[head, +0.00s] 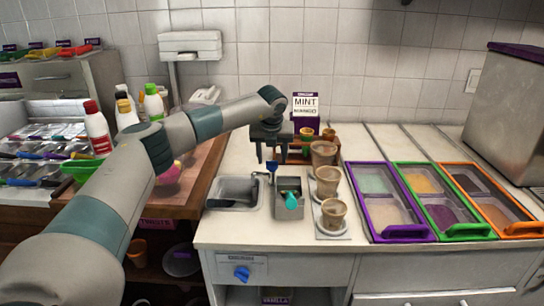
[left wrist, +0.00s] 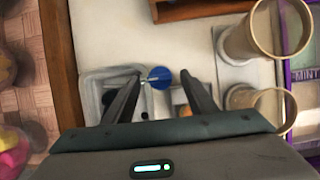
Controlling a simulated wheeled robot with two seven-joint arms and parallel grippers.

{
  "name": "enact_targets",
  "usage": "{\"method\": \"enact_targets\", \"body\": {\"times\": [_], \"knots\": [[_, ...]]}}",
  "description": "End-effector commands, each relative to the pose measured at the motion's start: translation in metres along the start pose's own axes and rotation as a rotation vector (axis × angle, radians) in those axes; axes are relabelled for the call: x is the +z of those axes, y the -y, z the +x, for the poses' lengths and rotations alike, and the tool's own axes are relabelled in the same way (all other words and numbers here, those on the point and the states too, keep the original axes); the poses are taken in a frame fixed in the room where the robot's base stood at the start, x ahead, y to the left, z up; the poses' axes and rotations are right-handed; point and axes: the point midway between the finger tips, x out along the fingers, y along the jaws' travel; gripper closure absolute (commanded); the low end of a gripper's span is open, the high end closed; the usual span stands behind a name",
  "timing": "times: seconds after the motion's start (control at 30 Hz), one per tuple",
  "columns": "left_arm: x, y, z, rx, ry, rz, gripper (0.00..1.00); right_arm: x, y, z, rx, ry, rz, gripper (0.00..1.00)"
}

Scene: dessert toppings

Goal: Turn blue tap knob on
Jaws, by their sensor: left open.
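A blue knob (head: 241,272) sits on the white front panel of the counter, below a small label, in the head view. A small blue-topped fixture (head: 272,166) stands at the right rear of the metal sink (head: 212,201). In the left wrist view a round blue top (left wrist: 161,78) with a short metal stem pointing left shows between the fingertips, beside the sink (left wrist: 92,104). My left gripper (head: 269,155) is open and empty, pointing down above this fixture; I cannot tell whether it touches. My right gripper is not in view.
A grey container (head: 289,210) with a teal scoop stands right of the sink. Paper cups (head: 333,214) stand on a tray beside it. Purple, green and orange topping trays (head: 391,235) fill the right side. Bottles (head: 97,128) stand at the left.

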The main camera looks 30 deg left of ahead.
Motion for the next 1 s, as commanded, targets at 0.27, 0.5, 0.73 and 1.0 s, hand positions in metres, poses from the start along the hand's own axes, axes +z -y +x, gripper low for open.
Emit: {"method": "enact_targets", "body": {"times": [0.27, 0.5, 0.73, 1.0], "knots": [[0.0, 0.0, 0.0024, 0.0, 0.0, 0.0, 0.48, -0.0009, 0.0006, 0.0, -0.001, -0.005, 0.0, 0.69], [0.0001, -0.0001, 0.0022, 0.0, 0.0, 0.0, 0.9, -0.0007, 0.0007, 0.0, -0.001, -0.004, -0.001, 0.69], [0.0001, -0.0004, 0.0021, -0.002, 0.0, 0.005, 0.9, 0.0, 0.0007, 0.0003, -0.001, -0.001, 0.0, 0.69], [0.0004, -0.0022, 0.0026, -0.027, 0.0, 0.065, 0.9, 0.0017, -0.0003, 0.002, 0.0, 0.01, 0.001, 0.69]]}}
